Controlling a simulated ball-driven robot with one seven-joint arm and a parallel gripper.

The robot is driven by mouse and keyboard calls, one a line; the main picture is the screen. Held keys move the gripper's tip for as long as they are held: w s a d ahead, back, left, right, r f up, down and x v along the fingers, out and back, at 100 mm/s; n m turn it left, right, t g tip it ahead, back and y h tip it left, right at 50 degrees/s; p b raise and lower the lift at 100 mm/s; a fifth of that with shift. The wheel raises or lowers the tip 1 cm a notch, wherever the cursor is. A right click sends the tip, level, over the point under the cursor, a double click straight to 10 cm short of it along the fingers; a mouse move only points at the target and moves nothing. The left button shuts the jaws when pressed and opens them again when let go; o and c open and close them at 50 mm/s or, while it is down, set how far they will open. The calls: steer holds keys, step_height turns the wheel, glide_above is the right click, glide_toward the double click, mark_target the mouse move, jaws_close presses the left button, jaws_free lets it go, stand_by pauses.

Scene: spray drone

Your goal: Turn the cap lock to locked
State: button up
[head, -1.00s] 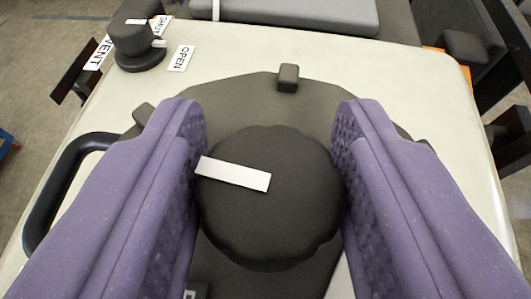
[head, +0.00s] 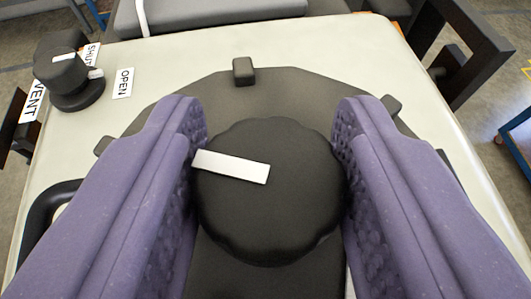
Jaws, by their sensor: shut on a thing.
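The cap lock (head: 270,222) is a round black knob with a scalloped edge and a white bar mark (head: 231,166) on its top. The mark runs from the knob's left edge towards its middle. My gripper (head: 270,150) has two purple textured fingers, one on each side of the knob, shut on it. The knob sits over a dark grey plate (head: 290,95) with small raised blocks on its rim, one at the top (head: 243,70). No lock label shows; the area below the knob is partly hidden by the fingers.
A black vent knob (head: 62,72) stands at the upper left, beside labels OPEN (head: 123,83), VENT (head: 33,102) and a partly hidden SHUT. The pale tank top (head: 330,45) is otherwise clear. A black handle (head: 40,215) is at the left.

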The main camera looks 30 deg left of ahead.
steer(key=o, duration=1)
steer(key=shift+s+r, duration=0.1)
steer(key=b+v, duration=0.2)
steer(key=v, duration=0.5)
steer(key=shift+s+d, duration=0.2)
steer(key=shift+s, duration=0.05)
